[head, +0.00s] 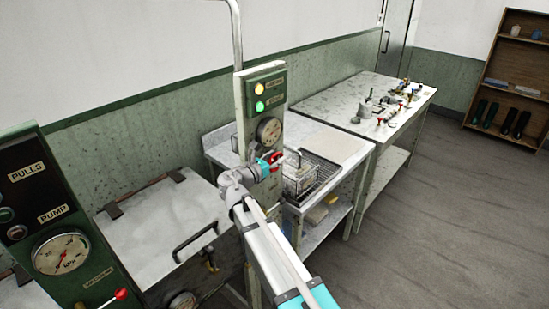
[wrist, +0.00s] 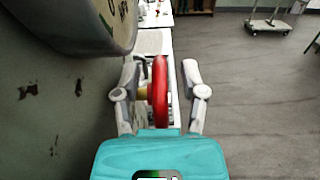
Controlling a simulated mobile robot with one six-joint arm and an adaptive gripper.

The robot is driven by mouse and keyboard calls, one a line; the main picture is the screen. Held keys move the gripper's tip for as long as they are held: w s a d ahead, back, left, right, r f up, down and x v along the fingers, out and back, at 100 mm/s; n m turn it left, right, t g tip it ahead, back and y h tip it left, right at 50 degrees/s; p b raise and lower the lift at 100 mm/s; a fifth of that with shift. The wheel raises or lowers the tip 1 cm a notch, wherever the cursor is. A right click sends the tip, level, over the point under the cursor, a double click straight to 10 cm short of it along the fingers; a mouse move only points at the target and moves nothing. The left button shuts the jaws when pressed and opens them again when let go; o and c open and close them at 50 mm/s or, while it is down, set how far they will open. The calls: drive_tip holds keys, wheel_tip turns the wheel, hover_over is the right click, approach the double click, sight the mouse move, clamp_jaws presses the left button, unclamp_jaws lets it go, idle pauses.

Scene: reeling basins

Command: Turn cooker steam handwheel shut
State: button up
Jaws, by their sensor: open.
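The red handwheel (wrist: 160,88) stands edge-on between the two fingers of my gripper (wrist: 160,75) in the wrist view. The fingers are open, one on each side of it, with visible gaps, the smaller on the left. A brass-coloured stem (wrist: 142,93) shows at the wheel's left. In the head view my gripper (head: 268,164) is at the front of the green-faced control post (head: 264,95), and a bit of the red handwheel (head: 277,158) shows there. A round gauge (head: 270,131) sits above the wheel.
The gauge housing (wrist: 85,25) fills the upper left of the wrist view, close above the left finger. A lidded metal basin (head: 165,235) stands left of the post. A wire basket (head: 305,178) sits on the bench at right. The floor (head: 440,210) at right is clear.

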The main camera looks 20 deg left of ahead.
drive_tip(key=shift+w, duration=0.1)
clamp_jaws()
idle(0.3)
drive_tip(key=shift+r+p, duration=0.15)
drive_tip(key=shift+p, duration=0.4)
drive_tip(key=shift+w+r+g+p, duration=0.1)
drive_tip(key=shift+g+p, duration=0.25)
drive_tip(key=shift+g, duration=0.05)
drive_tip(key=shift+w+d+g+y+p, duration=0.1)
drive_tip(key=shift+g+y+p, duration=0.25)
drive_tip(key=shift+p, duration=0.4)
drive_tip(key=g+y+p, duration=0.1)
drive_tip(key=g+p, duration=0.1)
drive_tip(key=p, duration=0.1)
drive_tip(key=shift+w, duration=0.15)
drive_tip(key=shift+f+g+p, duration=0.25)
drive_tip(key=shift+g+p, duration=0.1)
drive_tip(key=shift+p, duration=0.15)
